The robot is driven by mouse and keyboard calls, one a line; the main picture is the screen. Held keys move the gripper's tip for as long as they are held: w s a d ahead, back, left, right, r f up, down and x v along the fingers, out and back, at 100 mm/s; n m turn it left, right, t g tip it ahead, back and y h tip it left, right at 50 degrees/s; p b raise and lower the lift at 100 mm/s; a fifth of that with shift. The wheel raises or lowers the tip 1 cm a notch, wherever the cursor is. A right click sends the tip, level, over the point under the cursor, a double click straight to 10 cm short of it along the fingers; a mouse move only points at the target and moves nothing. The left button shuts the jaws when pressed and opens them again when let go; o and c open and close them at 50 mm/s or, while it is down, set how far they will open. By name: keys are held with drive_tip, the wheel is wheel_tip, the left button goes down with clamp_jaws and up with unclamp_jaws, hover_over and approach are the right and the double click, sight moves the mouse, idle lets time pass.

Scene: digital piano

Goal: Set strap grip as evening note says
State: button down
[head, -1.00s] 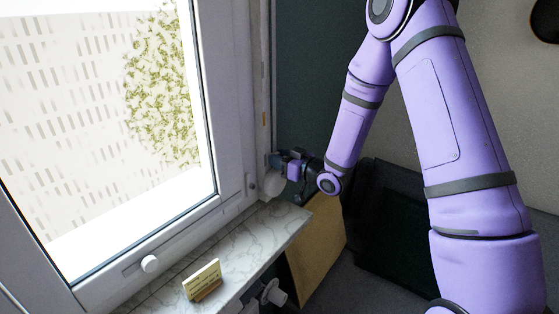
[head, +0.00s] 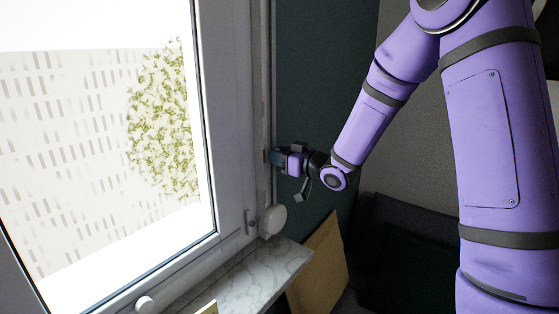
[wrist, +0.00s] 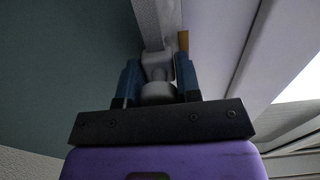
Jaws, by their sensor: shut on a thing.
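My gripper (head: 277,158) is at the right side of the window frame, above the round white strap housing (head: 272,220). In the wrist view its two blue fingers (wrist: 158,82) are shut on the grey strap grip (wrist: 157,62). The woven strap (wrist: 148,20) runs from the grip to the top of that picture. A small brass-coloured mark (wrist: 183,42) lies on the frame just right of the grip's far end. The note card (head: 207,308) on the sill is mostly cut off, and its text is not visible.
The marble sill (head: 255,275) lies below the gripper. A window handle knob (head: 250,222) sticks out left of the strap housing. The dark wall (head: 315,100) right of the strap is clear.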

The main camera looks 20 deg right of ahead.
drive_tip(key=c, duration=0.8)
unclamp_jaws()
drive_tip(key=v, duration=1)
drive_tip(key=shift+s+d, duration=0.2)
drive_tip(key=shift+s, duration=0.15)
